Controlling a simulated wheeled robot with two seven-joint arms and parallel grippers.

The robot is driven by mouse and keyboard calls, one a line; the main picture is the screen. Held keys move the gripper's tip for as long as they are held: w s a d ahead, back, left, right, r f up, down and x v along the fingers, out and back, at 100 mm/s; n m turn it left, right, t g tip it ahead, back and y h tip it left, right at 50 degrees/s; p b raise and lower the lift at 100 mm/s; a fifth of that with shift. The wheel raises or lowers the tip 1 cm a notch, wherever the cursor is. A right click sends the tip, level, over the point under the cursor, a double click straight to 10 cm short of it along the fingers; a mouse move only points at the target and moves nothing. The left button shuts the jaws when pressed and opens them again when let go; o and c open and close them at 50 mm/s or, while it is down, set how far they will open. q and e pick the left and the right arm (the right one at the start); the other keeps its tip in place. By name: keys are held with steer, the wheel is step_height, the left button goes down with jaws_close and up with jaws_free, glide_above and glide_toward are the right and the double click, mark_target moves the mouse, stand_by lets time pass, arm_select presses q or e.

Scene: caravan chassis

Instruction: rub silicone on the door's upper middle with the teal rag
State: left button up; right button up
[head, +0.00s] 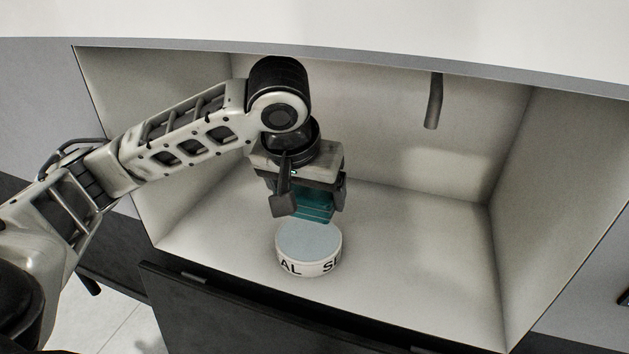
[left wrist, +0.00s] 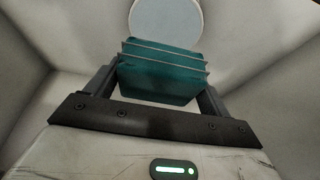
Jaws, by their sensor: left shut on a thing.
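My left gripper (head: 311,205) is inside the open compartment, pointing down. It is shut on the folded teal rag (head: 318,207), and the rag also shows between the fingers in the left wrist view (left wrist: 160,72). A round white tub (head: 309,262) with a pale blue-grey top and black letters on its side stands on the compartment floor just below the rag. The tub's round top shows past the rag in the left wrist view (left wrist: 166,20). I cannot tell whether the rag touches it. My right gripper is not in view.
The compartment has pale walls and a bare floor (head: 430,245) to the right of the tub. A grey pipe (head: 434,100) hangs from the top at the back right. A dark panel, probably the lowered door (head: 250,312), lies along the front edge.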

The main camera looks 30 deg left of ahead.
mark_target(310, 234)
arm_select(q)
steer(key=shift+s+f, duration=0.1)
steer(key=shift+f, duration=2.6)
steer(key=shift+f, duration=0.6)
steer(key=shift+r, duration=3.55)
